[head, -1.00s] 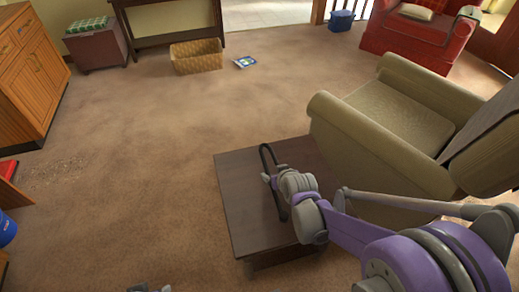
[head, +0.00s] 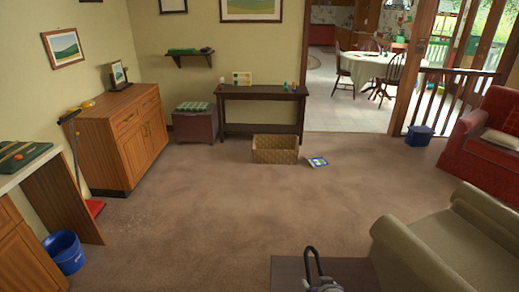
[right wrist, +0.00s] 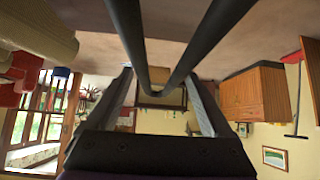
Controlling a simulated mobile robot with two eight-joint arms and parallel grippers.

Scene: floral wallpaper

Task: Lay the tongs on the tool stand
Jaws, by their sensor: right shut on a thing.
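The dark tongs (head: 312,262) stand up as a narrow loop at the bottom of the head view, above the dark low table. My right gripper (head: 325,286) is at their lower end, mostly cut off by the frame's edge. In the right wrist view the tongs (right wrist: 158,92) are two dark bars meeting in a bend between the fingers of my right gripper (right wrist: 160,100), which is shut on them. I cannot pick out the tool stand for certain. My left gripper is not in view.
A dark low table (head: 288,272) and an olive armchair (head: 430,250) are close by.

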